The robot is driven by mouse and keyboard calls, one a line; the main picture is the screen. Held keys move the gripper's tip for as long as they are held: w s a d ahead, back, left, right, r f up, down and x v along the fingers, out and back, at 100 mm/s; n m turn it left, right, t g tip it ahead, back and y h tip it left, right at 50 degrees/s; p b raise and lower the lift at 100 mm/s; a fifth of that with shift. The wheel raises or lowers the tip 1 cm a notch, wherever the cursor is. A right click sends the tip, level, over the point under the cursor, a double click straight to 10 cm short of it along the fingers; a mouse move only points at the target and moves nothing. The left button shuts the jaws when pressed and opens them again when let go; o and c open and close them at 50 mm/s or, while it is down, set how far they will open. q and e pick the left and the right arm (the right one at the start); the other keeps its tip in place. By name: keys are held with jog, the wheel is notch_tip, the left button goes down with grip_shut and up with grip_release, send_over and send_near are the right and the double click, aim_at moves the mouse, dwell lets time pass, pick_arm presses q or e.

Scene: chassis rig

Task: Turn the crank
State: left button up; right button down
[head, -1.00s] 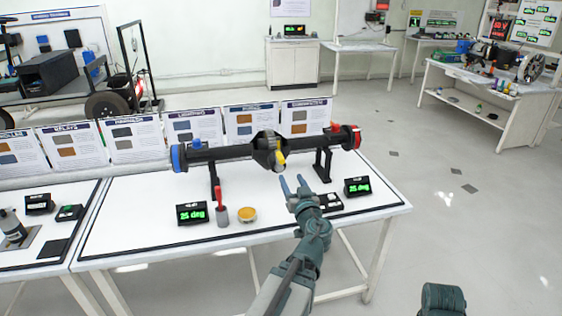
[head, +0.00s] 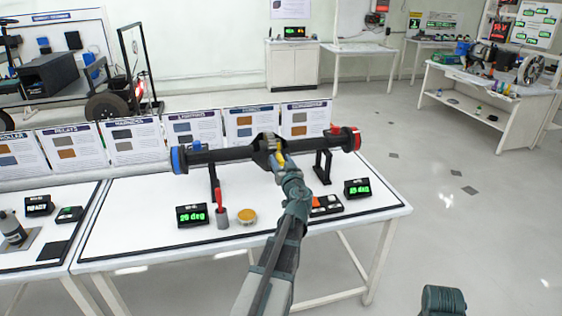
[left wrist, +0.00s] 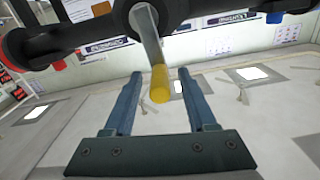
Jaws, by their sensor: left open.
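The crank is a grey arm with a yellow handle (head: 280,159) on the middle housing of a black axle (head: 225,154) held on two stands. In the left wrist view the handle (left wrist: 160,84) points toward me between the fingers, with clear gaps on both sides. My left gripper (head: 281,166) is at the crank in the head view, its fingers partly hidden behind its own wrist. The left wrist view shows it open (left wrist: 163,98), with nothing clamped.
The axle stands on a white table (head: 150,236). Information boards (head: 188,140) stand behind.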

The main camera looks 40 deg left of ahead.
pick_arm(q)
jog(key=shift+c, duration=0.2)
grip_shut()
dwell(1.3)
